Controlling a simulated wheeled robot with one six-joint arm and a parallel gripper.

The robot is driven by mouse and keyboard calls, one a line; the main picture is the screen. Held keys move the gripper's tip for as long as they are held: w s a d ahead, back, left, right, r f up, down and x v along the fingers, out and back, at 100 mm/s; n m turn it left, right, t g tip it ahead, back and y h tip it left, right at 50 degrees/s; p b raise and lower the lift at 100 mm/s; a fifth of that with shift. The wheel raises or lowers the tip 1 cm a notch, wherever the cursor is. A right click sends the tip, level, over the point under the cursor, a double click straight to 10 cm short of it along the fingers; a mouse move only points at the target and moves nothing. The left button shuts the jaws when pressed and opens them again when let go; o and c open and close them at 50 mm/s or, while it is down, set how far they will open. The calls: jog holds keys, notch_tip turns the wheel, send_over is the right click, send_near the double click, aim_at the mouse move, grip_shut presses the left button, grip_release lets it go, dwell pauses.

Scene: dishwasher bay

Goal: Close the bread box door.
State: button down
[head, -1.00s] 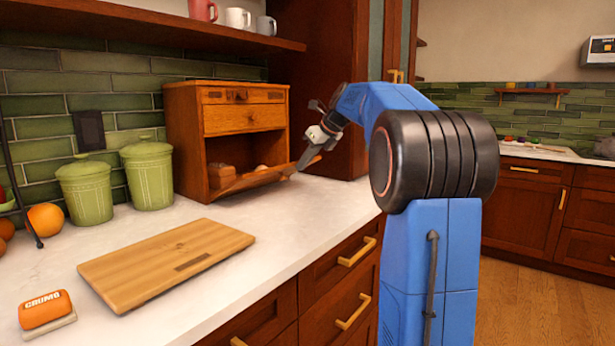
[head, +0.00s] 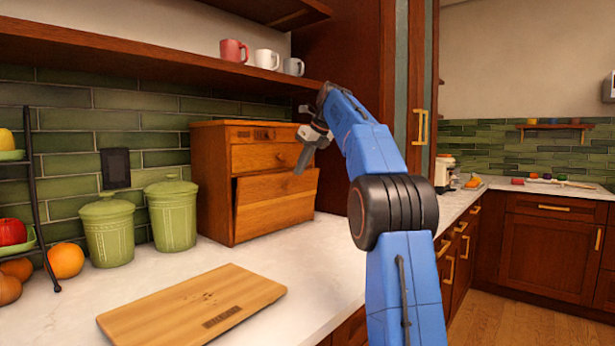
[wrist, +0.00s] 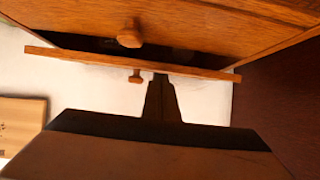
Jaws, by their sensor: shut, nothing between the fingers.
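The wooden bread box (head: 212,185) stands on the counter against the tiled wall. Its door (head: 277,203) hinges at the bottom and is nearly upright, its top edge leaning a little outward. The wrist view looks down on the door's top edge (wrist: 85,57), with a narrow dark gap between it and the box front and a small knob (wrist: 136,76) on its outer side. My gripper (head: 301,171) is shut and empty at the upper right of the door, on its outer side. In the wrist view its fingertips (wrist: 160,78) reach the door's edge; I cannot tell if they touch.
Two green canisters (head: 108,230) (head: 172,213) stand left of the box. A cutting board (head: 190,308) lies on the counter in front. A shelf with mugs (head: 233,50) hangs above, and a tall cabinet (head: 345,120) stands behind my arm.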

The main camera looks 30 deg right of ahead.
jog(key=shift+w+a+r, duration=0.15)
jog(key=shift+w+a, duration=0.05)
jog(key=shift+w, duration=0.4)
jog(key=shift+w+a+r, duration=0.15)
jog(key=shift+w+a, duration=0.1)
jog(key=shift+w, duration=0.4)
jog(key=shift+w+a+r, duration=0.15)
jog(key=shift+w+a, duration=0.05)
jog(key=shift+w, duration=0.4)
jog(key=v, duration=0.7)
jog(key=shift+r, duration=0.2)
jog(key=shift+s, duration=0.1)
